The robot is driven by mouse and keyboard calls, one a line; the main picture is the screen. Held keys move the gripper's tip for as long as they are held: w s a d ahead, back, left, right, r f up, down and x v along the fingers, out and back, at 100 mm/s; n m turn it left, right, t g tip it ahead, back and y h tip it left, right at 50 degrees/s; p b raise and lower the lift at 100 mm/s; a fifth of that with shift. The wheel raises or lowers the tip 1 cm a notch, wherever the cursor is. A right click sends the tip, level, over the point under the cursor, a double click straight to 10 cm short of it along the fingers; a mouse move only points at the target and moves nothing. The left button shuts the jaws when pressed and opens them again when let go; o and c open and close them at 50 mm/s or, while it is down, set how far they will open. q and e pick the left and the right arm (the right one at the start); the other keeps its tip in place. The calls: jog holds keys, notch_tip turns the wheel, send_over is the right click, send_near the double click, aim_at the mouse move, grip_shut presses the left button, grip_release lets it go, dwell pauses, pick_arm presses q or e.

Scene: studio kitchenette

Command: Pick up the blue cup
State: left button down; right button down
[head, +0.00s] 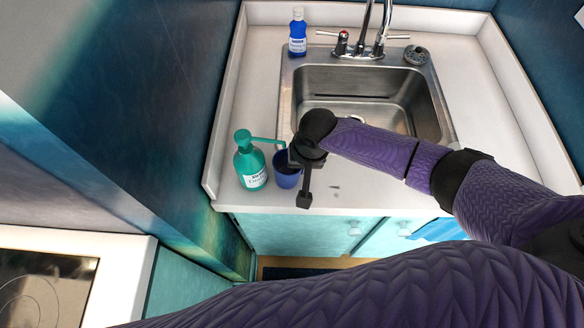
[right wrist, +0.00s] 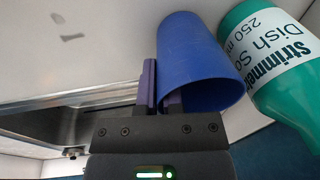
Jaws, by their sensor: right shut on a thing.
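The blue cup (head: 286,177) stands on the counter, left of the sink, and is partly hidden by my right gripper in the head view. My right gripper (head: 294,160) is at the cup's right side. In the right wrist view the cup (right wrist: 198,60) fills the upper middle, and the gripper's fingers (right wrist: 161,88) are closed on its wall near the rim. One finger is outside the cup; the other appears to be inside it. I cannot tell any gap between the cup and the counter. My left gripper is not in view.
A green dish soap pump bottle (head: 250,165) stands close to the cup's left, its spout reaching toward the cup. The steel sink (head: 350,75) and faucet (head: 375,30) are behind. A blue bottle (head: 297,35) stands at the back. The counter's front edge is close.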

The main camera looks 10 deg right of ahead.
jog(key=shift+d+r+p, duration=0.15)
jog(key=shift+r+p, duration=0.2)
jog(key=shift+r, duration=0.1)
notch_tip(320, 180, up, 6)
jog(key=p, duration=0.2)
jog(key=shift+r+p, duration=0.2)
jog(key=shift+p, duration=0.2)
jog(key=s+d, duration=0.2)
jog(key=d, duration=0.7)
jog(key=s+d, duration=0.3)
jog(key=d, duration=0.7)
jog(key=shift+s+f+p, duration=0.2)
jog(key=shift+s+p, duration=0.05)
jog(key=shift+p, duration=0.2)
dwell(0.3)
dwell(0.4)
